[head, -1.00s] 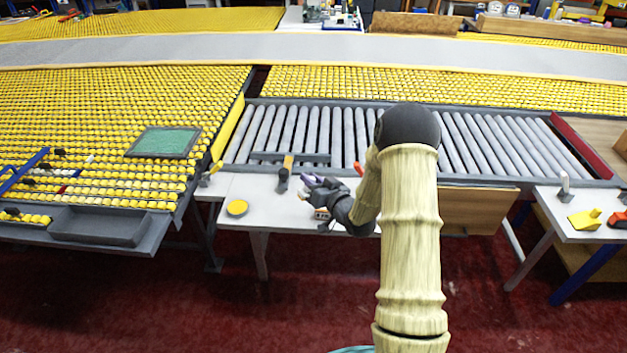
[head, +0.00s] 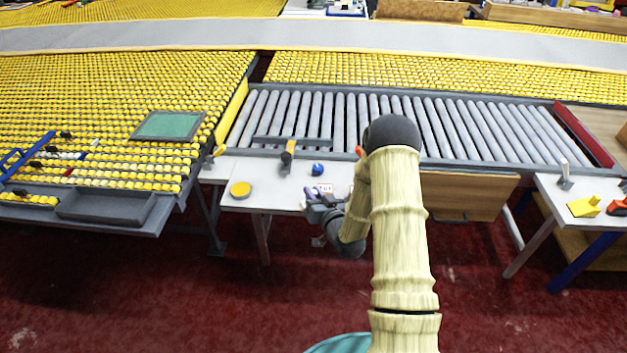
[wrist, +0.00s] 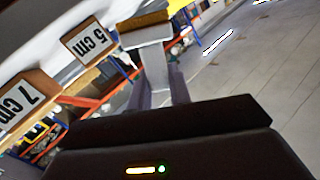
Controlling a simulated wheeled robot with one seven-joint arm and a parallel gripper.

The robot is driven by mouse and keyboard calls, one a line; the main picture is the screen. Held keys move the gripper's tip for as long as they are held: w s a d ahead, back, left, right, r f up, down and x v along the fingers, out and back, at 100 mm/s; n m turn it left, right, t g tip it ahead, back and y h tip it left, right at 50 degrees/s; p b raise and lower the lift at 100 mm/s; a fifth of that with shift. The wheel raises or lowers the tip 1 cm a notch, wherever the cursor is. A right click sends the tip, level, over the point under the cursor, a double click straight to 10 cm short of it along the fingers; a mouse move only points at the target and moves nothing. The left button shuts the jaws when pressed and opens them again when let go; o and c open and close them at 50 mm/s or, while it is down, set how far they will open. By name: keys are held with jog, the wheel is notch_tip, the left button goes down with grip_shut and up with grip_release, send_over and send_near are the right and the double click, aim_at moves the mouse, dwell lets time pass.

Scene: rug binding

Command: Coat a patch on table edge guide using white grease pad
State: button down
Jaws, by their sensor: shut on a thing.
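My gripper (head: 308,197) is above the front edge of the white table (head: 275,180) in the head view. In the wrist view my gripper (wrist: 158,92) has its two grey-purple fingers closed on a pale, white-grey handle. A block with a brown-tan face (wrist: 145,20) tops this handle; I take it as the white grease pad (wrist: 153,62). It is too small to make out in the head view. A yellow strip (head: 232,115), possibly the table edge guide, runs along the right edge of the yellow ball table (head: 110,100). The held pad is apart from it.
A yellow round tin (head: 240,189), a blue ball (head: 318,169) and a yellow-handled tool (head: 288,155) are on the white table. Rollers (head: 400,115) lie behind. Wooden blocks marked 5 cm (wrist: 88,42) and 7 cm (wrist: 20,98) show in the wrist view.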

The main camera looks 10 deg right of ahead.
jog(key=s+a+f+m+h, duration=0.1)
jog(key=s+f+m+h, duration=0.1)
jog(key=f, duration=0.8)
jog(key=shift+s+a+h, duration=0.4)
jog(key=shift+s+h, duration=0.3)
jog(key=shift+s, duration=0.5)
jog(key=shift+w+a, duration=0.15)
jog(key=shift+a, duration=0.05)
